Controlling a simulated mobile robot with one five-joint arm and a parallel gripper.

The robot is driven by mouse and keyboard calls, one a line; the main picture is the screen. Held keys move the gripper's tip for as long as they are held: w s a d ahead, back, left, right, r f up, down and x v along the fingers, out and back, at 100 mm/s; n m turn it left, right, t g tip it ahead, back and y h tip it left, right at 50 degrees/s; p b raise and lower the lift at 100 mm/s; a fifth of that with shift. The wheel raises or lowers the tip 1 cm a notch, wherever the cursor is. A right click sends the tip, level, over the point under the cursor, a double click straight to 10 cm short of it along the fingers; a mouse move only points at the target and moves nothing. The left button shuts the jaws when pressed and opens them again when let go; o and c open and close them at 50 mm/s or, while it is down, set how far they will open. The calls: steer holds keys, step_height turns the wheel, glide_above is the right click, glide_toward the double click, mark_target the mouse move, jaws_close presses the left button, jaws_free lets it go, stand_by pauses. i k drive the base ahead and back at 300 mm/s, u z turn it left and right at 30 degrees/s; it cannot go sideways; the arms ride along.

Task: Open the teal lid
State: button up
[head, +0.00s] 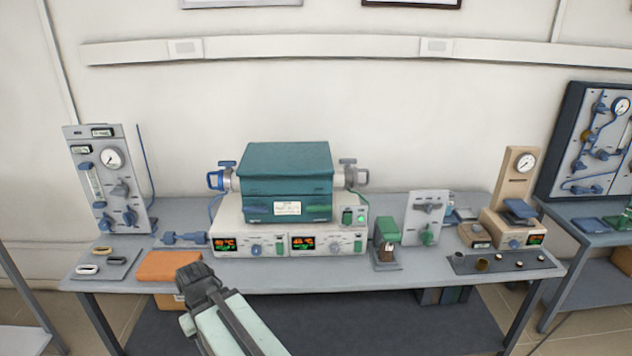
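The teal lid (287,160) is the upper part of a teal furnace box in the middle of the bench. The lid looks closed, flat on the teal lower body (262,209). The body has a white label on its front and sits on a light grey control unit (240,237) with two lit displays. My gripper (192,275) is in front of the bench, left of and below the furnace, apart from it. It is dark, and its finger gap is too small to make out.
An orange block (168,265) lies just beyond my gripper. A gauge panel (108,180) stands at the bench's left. A small green-topped device (387,240), a grey panel (427,215) and a tan gauge device (515,190) stand right of the furnace. Valve fittings flank the furnace.

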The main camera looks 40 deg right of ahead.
mark_target(290, 167)
steer(key=u, duration=0.2)
steer(key=i, duration=0.85)
steer(key=z, duration=0.1)
